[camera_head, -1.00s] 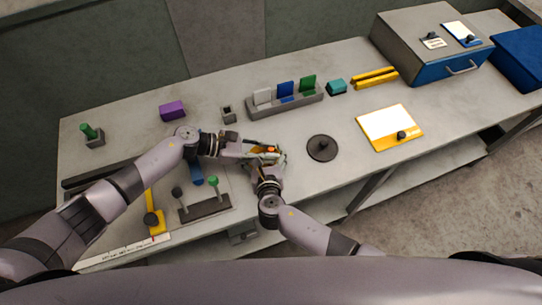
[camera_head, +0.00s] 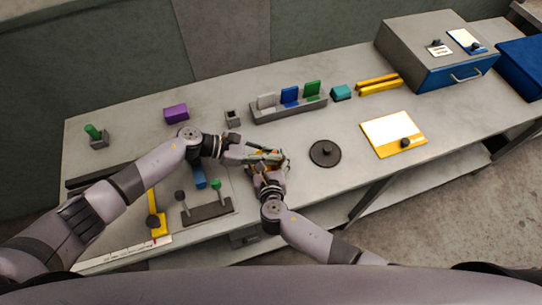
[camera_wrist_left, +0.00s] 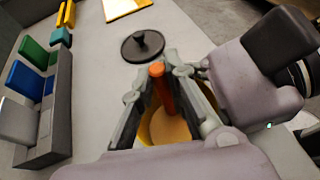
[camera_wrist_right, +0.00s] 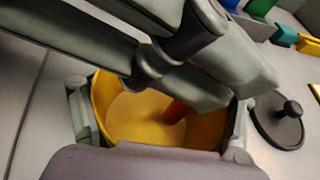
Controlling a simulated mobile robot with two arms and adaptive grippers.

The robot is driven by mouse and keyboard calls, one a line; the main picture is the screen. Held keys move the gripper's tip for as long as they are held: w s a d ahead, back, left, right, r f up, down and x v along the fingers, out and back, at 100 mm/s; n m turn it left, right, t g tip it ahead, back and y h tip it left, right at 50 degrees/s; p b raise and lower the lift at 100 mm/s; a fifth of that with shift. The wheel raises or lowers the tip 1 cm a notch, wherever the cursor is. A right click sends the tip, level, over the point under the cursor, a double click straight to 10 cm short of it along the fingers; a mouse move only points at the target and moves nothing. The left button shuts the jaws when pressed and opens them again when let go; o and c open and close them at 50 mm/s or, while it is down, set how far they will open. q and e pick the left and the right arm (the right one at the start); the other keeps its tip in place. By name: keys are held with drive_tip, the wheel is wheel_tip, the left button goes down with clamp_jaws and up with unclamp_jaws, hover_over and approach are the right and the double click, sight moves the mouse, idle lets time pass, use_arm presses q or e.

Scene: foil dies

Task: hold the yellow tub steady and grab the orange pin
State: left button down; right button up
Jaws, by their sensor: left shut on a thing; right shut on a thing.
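The yellow tub (camera_wrist_right: 130,120) stands open between the fingers of my right gripper (camera_wrist_right: 160,118), which is shut on its outside walls. The tub's inside also shows in the left wrist view (camera_wrist_left: 168,128). The orange pin (camera_wrist_left: 163,88) stands up from inside the tub, leaning a little, and its lower part (camera_wrist_right: 176,111) shows in the right wrist view. My left gripper (camera_wrist_left: 159,85) is over the tub and shut on the pin.
A dark round lid (camera_head: 325,153) with a knob lies right of the tub. A grey rack (camera_head: 290,110) with white, blue and green plates stands behind. A grey stand with two knobbed posts (camera_head: 207,212) is under my left arm. Bare table lies between lid and rack.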

drive_tip(key=shift+s+d+f, duration=0.1)
drive_tip(key=shift+s+f, duration=0.05)
drive_tip(key=shift+f, duration=0.1)
use_arm(q)
wheel_tip(320, 180, up, 9)
use_arm(e)
drive_tip(key=o, duration=1.2)
drive_tip(key=shift+w+r, duration=0.1)
drive_tip(key=shift+w, duration=0.1)
drive_tip(key=shift+r, duration=0.1)
drive_tip(key=v, duration=1.2)
